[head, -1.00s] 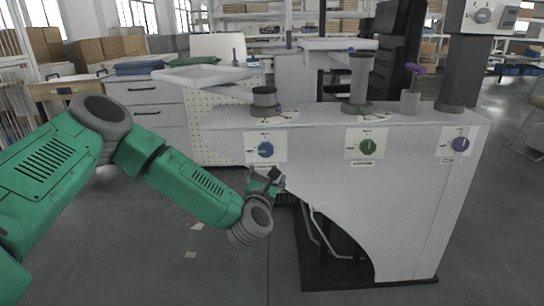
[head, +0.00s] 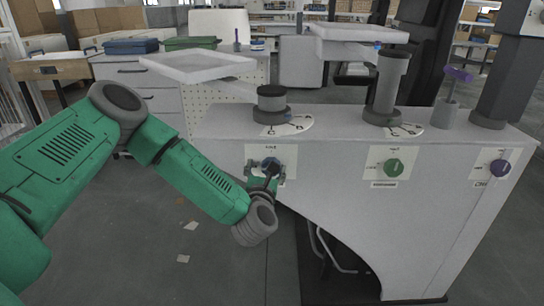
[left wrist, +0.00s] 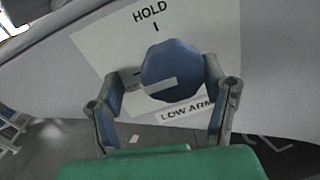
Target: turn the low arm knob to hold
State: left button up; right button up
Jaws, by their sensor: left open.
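The low arm knob (left wrist: 172,70) is blue and sits on a white label plate on the machine's front. In the left wrist view the plate reads HOLD at the top with a tick under it, and LOW ARM at the lower right. The knob's pale pointer bar lies nearly level, not toward HOLD. In the head view the knob (head: 270,164) is partly covered by my left gripper (head: 266,172). In the left wrist view my left gripper (left wrist: 165,92) is open, with one finger on each side of the knob. Contact cannot be told.
To the right on the same front are a green knob (head: 393,167) and a purple knob (head: 499,168). Short and tall grey columns (head: 271,104) (head: 388,88) stand on the machine top. A pale tray (head: 198,66) juts out at the back left.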

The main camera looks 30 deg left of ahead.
pick_arm(q)
jog(key=shift+w, duration=0.15)
jog(key=shift+w+d+r, duration=0.1)
jog(key=shift+d+r, duration=0.1)
jog(key=shift+d, duration=0.1)
jog(key=shift+d+r, duration=0.3)
jog(key=shift+d, duration=0.75)
jog(key=shift+c, duration=0.7)
jog(key=c, duration=0.8)
jog(key=shift+a, duration=0.5)
jog(key=shift+c, duration=1.1)
jog(key=shift+a+f, duration=0.3)
jog(key=shift+a, duration=0.25)
jog(key=shift+d, duration=0.4)
pick_arm(e)
jog(key=shift+w+d+f, duration=0.15)
jog(key=shift+w+d, duration=0.15)
jog(key=shift+d, duration=0.25)
